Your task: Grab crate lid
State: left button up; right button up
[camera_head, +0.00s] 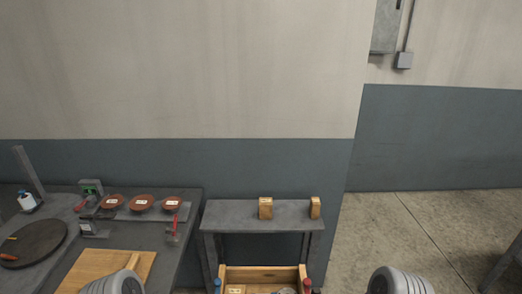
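A flat wooden board (103,268), which looks like the crate lid, lies on the grey table at the lower left. One of my rounded grey arm links covers part of its lower edge. An open wooden crate (263,274) stands at the bottom centre, cut off by the picture edge. It holds a small wooden block and some grey items. My grey arm links show at the lower left and lower right. Neither gripper shows in the head view, so their fingers are hidden.
The left table (165,248) also carries a dark round plate (35,243), a white bottle (27,201) and several reddish discs (142,202). A grey bench (236,217) behind the crate holds two small wooden blocks. Open floor (400,235) lies at right.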

aim_at(92, 264)
jog(key=u, duration=1.4)
jog(key=k, duration=0.5)
jog(key=u, duration=1.45)
jog(key=i, duration=0.95)
jog(key=z, duration=1.65)
